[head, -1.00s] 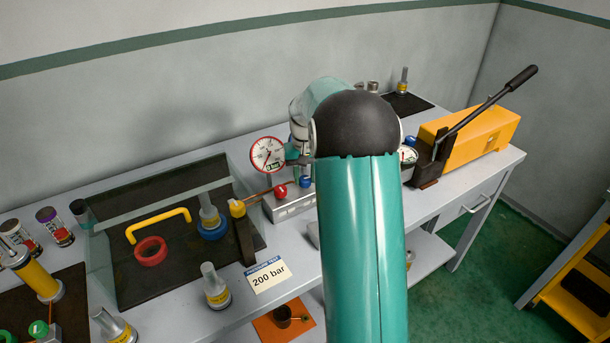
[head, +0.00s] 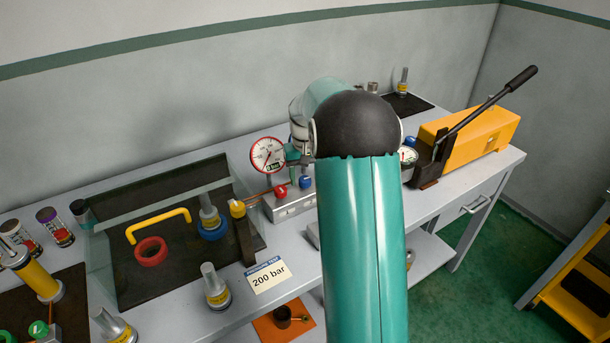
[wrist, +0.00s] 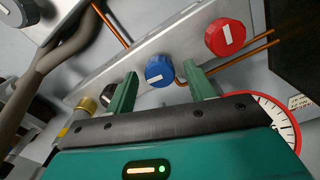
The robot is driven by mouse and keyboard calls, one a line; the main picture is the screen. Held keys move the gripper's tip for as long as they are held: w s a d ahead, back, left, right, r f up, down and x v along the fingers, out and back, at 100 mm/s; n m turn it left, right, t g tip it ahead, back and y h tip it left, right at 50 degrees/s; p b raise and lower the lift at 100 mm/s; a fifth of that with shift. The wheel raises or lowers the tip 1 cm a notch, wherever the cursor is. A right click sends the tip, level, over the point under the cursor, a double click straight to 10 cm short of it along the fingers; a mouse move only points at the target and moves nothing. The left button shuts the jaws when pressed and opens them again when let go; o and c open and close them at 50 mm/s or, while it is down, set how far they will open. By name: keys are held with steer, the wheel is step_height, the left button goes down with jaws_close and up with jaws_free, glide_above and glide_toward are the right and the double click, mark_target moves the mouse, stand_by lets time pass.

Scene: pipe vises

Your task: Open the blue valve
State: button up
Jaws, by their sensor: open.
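The blue valve is a round blue knob (wrist: 160,72) with a white bar mark, on a light metal manifold block (wrist: 120,62). In the head view the blue knob (head: 305,182) sits just right of the red knob (head: 281,191), at the front of the block. My gripper (wrist: 163,92) is open in the wrist view. Its two green fingers stand on either side of the blue knob, with the knob a little beyond the fingertips; contact cannot be told. In the head view my arm hides most of the gripper.
A red knob (wrist: 228,36) is right of the blue one in the wrist view. A round gauge (head: 268,155) stands behind the block. Copper pipes (wrist: 235,60) run nearby. A yellow hand pump (head: 482,140) with a black lever is at right. A "200 bar" card (head: 268,275) lies in front.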

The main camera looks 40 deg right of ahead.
mark_target(305, 179)
step_height(305, 179, up, 14)
stand_by(0.5)
steer(key=shift+a, duration=0.1)
steer(key=s+a+r+n+t, duration=0.1)
steer(key=s+a+r+t, duration=0.15)
steer(key=s+a, duration=0.5)
steer(key=s+a+r+n+t, duration=0.1)
steer(key=s+a+r, duration=0.35)
steer(key=a, duration=0.55)
steer(key=s+a+f+n+t, duration=0.1)
steer(key=s+a+f, duration=0.2)
steer(key=s, duration=0.4)
steer(key=s+a+f+n+t, duration=0.1)
steer(key=s+a+f, duration=0.2)
steer(key=s+a, duration=0.2)
steer(key=s, duration=0.2)
steer(key=shift+s+a, duration=0.3)
steer(key=shift+a, duration=0.1)
steer(key=shift+c, duration=0.2)
